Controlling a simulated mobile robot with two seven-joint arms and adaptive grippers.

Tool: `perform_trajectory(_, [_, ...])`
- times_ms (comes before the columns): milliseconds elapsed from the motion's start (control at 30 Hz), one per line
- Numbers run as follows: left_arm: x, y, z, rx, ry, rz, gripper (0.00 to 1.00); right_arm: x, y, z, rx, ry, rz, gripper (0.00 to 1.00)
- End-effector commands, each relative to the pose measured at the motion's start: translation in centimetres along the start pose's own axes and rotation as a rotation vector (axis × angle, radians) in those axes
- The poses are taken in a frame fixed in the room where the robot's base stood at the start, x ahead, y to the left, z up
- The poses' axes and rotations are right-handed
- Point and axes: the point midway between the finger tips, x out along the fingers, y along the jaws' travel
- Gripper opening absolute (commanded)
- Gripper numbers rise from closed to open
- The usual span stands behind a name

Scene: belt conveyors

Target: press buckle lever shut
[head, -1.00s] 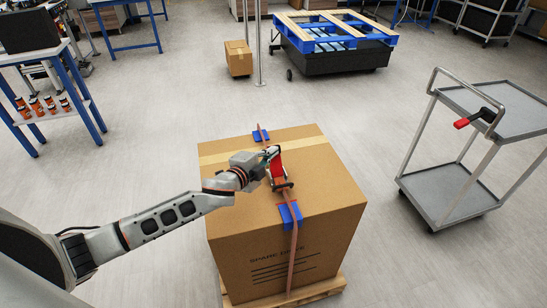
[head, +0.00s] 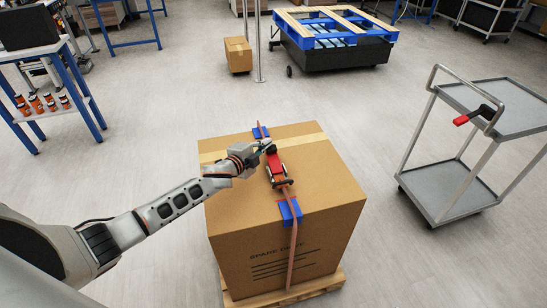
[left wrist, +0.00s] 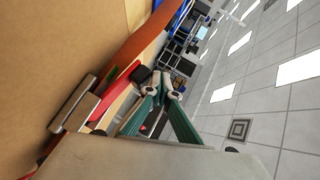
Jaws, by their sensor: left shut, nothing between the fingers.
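A large cardboard box (head: 250,215) stands with a reddish-brown strap (head: 292,250) running over its top. The metal buckle (head: 280,183) sits on the strap, and its red lever (head: 275,164) lies low along the strap, pointing to the far side. In the left wrist view the red lever (left wrist: 117,92) shows beside the metal buckle frame (left wrist: 75,103). My left gripper (head: 268,147) is shut and empty at the lever's far end. I cannot tell whether it touches the lever. Its green fingers (left wrist: 157,93) show in the left wrist view. My right gripper is not in view.
Blue edge protectors (head: 290,212) sit under the strap. The box rests on a wooden pallet (head: 325,286). A grey cart (head: 440,185) with a red-and-black tool (head: 474,115) stands right. A small carton (head: 238,55) stands behind. The floor around the box is clear.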

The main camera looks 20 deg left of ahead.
Motion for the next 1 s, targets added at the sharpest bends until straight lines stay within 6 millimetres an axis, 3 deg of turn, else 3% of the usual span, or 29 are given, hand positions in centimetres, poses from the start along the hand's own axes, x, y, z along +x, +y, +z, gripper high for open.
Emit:
perform_trajectory(800, [0.60,0.64,0.58,0.001,0.000,0.001,0.00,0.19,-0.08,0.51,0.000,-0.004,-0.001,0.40])
perform_trajectory(1000, [0.42,-0.17,0.58,0.001,-0.001,0.000,0.00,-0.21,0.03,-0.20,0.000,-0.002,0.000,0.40])
